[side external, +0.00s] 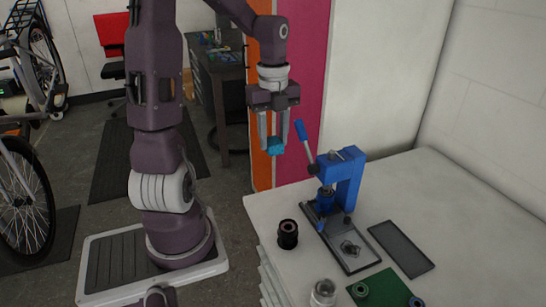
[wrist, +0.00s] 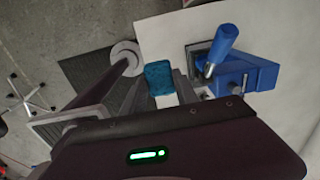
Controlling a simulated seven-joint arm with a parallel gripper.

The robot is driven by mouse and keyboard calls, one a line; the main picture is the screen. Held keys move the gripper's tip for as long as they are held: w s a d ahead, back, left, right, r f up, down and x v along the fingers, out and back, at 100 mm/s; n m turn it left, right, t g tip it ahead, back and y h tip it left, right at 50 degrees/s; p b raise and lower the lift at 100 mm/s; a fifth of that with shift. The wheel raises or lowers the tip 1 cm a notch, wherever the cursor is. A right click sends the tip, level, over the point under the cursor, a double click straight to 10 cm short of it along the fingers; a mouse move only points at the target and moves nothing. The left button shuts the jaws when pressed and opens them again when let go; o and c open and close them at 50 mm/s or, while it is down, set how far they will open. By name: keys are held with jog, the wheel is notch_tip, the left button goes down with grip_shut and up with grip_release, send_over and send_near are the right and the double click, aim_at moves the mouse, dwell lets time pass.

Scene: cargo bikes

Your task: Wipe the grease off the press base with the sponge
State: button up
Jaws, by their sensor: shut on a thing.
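My gripper (side external: 275,143) is shut on a teal sponge (side external: 275,146) and holds it in the air, up and to the left of the press. The sponge also shows between the fingers in the wrist view (wrist: 158,77). The blue press (side external: 347,180) stands on the white bench with its lever (side external: 304,140) raised. Its dark flat base (side external: 345,240) reaches toward the front of the bench. A dark ring-like smear of grease (side external: 350,248) lies on the front part of the base. In the wrist view the press (wrist: 245,75) is at the right, apart from the sponge.
A black cylindrical part (side external: 288,234) stands left of the base. A clear jar (side external: 323,292) is near the front. A grey tray (side external: 401,248) lies right of the base. A green mat (side external: 380,289) bears several rings. The bench's back right is clear.

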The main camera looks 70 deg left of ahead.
jog(key=w+d, duration=0.6)
jog(key=d, duration=0.4)
jog(key=w+d, duration=0.5)
jog(key=d, duration=0.5)
jog(key=shift+d+f, duration=0.15)
jog(key=shift+f, duration=9.25)
jog(key=shift+w+r, duration=0.1)
jog(key=shift+w, duration=1.8)
jog(key=shift+s, duration=2)
jog(key=shift+w+a, duration=0.3)
jog(key=shift+a, duration=0.05)
jog(key=shift+w, duration=1.8)
jog(key=shift+s, duration=2)
notch_tip(320, 180, up, 6)
jog(key=shift+r, duration=0.25)
jog(key=shift+d, duration=0.1)
